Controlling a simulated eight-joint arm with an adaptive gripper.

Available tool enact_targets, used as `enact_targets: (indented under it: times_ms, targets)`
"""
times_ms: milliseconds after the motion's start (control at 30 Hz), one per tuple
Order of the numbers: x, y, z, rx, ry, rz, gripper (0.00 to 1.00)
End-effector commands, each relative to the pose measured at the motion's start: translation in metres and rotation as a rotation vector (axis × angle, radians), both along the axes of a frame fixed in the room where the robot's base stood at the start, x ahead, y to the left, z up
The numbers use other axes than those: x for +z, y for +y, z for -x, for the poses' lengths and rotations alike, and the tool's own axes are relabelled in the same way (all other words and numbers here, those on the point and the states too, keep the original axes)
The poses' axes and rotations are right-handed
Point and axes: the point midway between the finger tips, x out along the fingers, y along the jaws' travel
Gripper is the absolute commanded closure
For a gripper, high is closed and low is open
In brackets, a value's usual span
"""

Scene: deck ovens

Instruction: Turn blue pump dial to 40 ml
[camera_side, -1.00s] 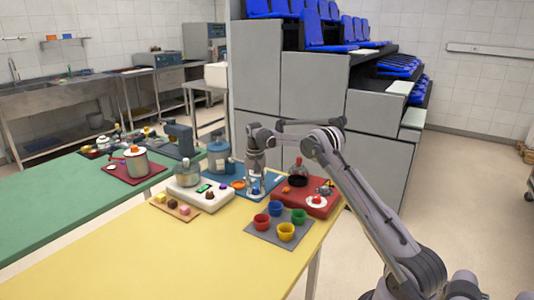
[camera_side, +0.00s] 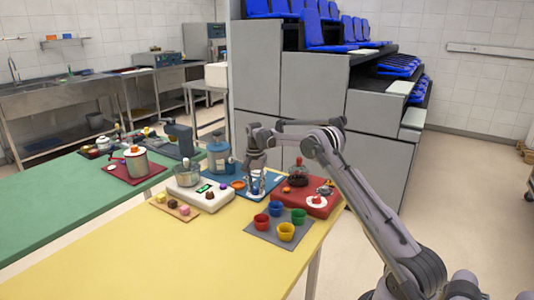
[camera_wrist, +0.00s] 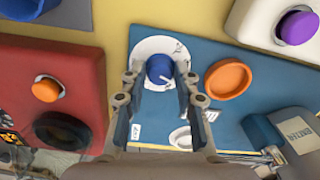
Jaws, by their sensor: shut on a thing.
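The blue pump dial (camera_wrist: 159,69) is a round blue knob with a pale pointer mark. It stands on a white disc (camera_wrist: 148,47) with dark markings, on a blue base plate (camera_wrist: 220,58). In the wrist view the pointer slants toward the lower right; the scale numbers are too small to read. My gripper (camera_wrist: 160,76) is shut on the dial, one finger on each side. In the side view my gripper (camera_side: 256,178) reaches straight down over the blue plate, and its fingers partly hide the dial.
A red unit with an orange knob (camera_wrist: 46,90) stands left in the wrist view; a white unit with a purple knob (camera_wrist: 297,28) stands right. A grey mat (camera_side: 262,229) with coloured cups is nearby. The yellow table's front is clear.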

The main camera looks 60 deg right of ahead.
Motion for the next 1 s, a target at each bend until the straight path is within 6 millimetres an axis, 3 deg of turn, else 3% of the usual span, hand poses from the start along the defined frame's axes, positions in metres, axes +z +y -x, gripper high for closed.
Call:
enact_targets:
  times_ms: [267, 300, 367, 400, 767, 1000]
  targets:
    - [-0.002, 0.000, 0.001, 0.000, 0.002, -0.002, 1.00]
    - [-0.002, 0.000, 0.001, 0.000, 0.002, -0.002, 0.67]
    - [-0.002, 0.000, 0.001, 0.000, 0.002, -0.002, 0.49]
    - [-0.002, 0.000, 0.001, 0.000, 0.002, -0.002, 0.46]
    - [0.003, 0.000, 0.000, 0.001, 0.001, 0.000, 0.46]
    - [0.037, 0.000, 0.000, 0.001, 0.001, 0.000, 0.46]
